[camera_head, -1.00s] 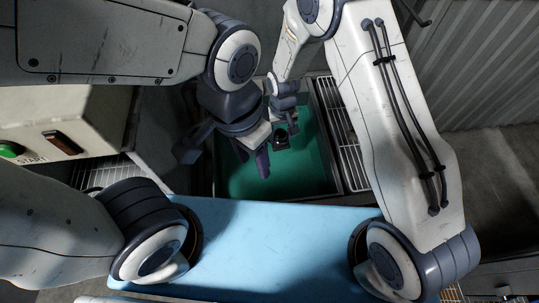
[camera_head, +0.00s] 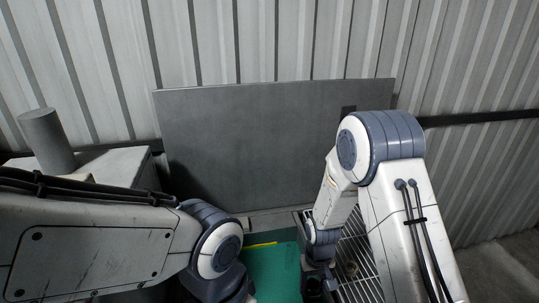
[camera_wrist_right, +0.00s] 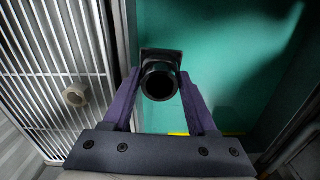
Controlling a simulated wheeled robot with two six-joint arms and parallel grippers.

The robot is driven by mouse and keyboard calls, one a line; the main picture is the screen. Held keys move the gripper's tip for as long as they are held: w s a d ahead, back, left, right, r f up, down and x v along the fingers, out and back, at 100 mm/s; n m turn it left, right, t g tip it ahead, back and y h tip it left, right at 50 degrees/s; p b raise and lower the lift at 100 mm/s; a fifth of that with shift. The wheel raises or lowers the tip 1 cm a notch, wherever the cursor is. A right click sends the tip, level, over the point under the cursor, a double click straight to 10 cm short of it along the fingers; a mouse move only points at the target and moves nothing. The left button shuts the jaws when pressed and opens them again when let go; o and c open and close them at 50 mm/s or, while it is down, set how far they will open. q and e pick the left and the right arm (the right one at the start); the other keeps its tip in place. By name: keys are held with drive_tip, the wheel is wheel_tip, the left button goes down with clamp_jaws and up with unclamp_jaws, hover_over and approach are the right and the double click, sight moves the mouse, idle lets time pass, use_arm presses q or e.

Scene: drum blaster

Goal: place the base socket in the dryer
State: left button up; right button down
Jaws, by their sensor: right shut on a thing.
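The base socket (camera_wrist_right: 160,83) is a black part with a square flange and a round open mouth. In the right wrist view it sits between the two purple fingers of my right gripper (camera_wrist_right: 159,92), which is shut on it. In the head view my right gripper (camera_head: 318,282) is a small dark shape at the bottom, beside the green surface (camera_head: 272,268). In the wrist view the held socket is seen against this green surface (camera_wrist_right: 225,60). My left arm's wrist shows at the bottom edge, but its fingers are out of frame. I cannot tell which part is the dryer.
A white wire rack (camera_head: 358,265) lies right of the green area. A small round beige piece (camera_wrist_right: 75,95) shows at the rack in the wrist view. A grey upright panel (camera_head: 270,140) stands behind, before a corrugated wall. A grey cylinder (camera_head: 46,140) stands at left.

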drive_tip(key=shift+m, duration=0.7)
drive_tip(key=d, duration=0.2)
drive_tip(key=s+d+f+b, duration=0.1)
drive_tip(key=d, duration=0.1)
drive_tip(key=s+d+b, duration=0.1)
drive_tip(key=shift+s+d+f, duration=0.2)
drive_tip(key=shift+d+f, duration=0.2)
use_arm(q)
wheel_tip(320, 180, down, 4)
drive_tip(key=shift+r, duration=0.2)
use_arm(e)
drive_tip(key=shift+s+d+r, duration=0.1)
drive_tip(key=shift+s+d, duration=0.05)
drive_tip(key=shift+d, duration=0.15)
